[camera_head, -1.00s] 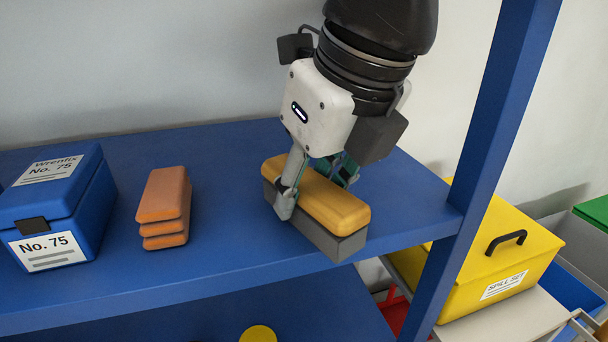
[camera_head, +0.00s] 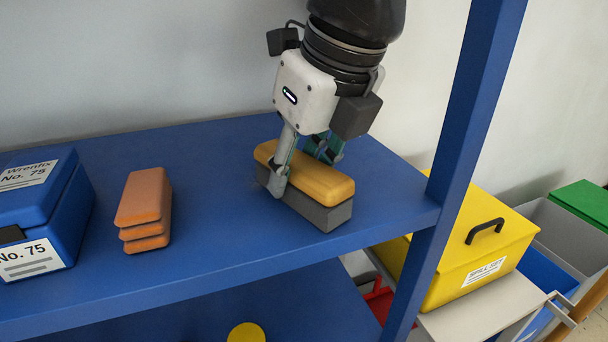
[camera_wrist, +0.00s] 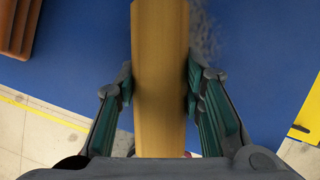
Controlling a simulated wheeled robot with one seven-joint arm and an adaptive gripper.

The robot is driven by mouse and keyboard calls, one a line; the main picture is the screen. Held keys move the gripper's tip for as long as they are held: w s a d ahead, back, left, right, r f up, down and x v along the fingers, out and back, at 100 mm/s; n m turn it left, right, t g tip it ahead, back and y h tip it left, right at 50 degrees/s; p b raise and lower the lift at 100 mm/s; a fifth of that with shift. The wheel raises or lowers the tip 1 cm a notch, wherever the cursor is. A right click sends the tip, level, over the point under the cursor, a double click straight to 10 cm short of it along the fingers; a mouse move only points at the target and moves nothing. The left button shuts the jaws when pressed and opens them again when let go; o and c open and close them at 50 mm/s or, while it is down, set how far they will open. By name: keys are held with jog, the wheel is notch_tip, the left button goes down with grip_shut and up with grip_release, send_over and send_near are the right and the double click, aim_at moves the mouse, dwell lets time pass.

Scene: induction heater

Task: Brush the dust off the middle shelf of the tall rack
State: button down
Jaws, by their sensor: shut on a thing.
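The brush (camera_head: 305,180) has a yellow handle over a grey block and sits low over the blue middle shelf (camera_head: 210,240), near its right end; its lower face appears to meet the shelf. My gripper (camera_head: 301,171) is shut on the yellow handle from above, one finger on each side. In the wrist view the handle (camera_wrist: 160,50) runs up between the fingers and hides the shelf below it. A grey smear of dust (camera_wrist: 205,35) shows right of the handle there. In the head view faint dust (camera_head: 247,185) lies just left of the brush.
Left on the shelf stand a stack of orange blocks (camera_head: 145,210) and a blue "No. 75" box (camera_head: 75,215). A blue rack post (camera_head: 465,110) rises right of my gripper. A yellow "SPILL SET" case (camera_head: 450,270) stands beyond it. The shelf between blocks and brush is clear.

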aim_at(275, 139)
jog(key=shift+w+a+f, duration=0.1)
jog(key=shift+w+a, duration=0.2)
jog(key=shift+w, duration=0.65)
jog(key=shift+w+a, duration=0.25)
jog(key=shift+w, duration=0.65)
jog(key=shift+w+a+b, duration=0.3)
jog(key=shift+w, duration=0.65)
jog(key=shift+w+a+b, duration=0.25)
jog(key=shift+w, duration=0.7)
jog(key=shift+w+a+b, duration=0.3)
jog(key=shift+w+b, duration=0.2)
jog(key=shift+w, duration=0.2)
jog(key=shift+w+a+f, duration=0.1)
jog(key=shift+w+a, duration=0.1)
jog(key=shift+w, duration=0.65)
jog(key=shift+w+b, duration=0.15)
jog(key=shift+b, duration=0.15)
jog(key=shift+w+d, duration=0.25)
jog(key=shift+d, duration=0.7)
jog(key=shift+s+d+p, duration=0.4)
jog(key=shift+s, duration=0.4)
jog(key=shift+s+d+r, duration=0.15)
jog(key=shift+s+r, duration=0.05)
jog(key=shift+s, duration=0.75)
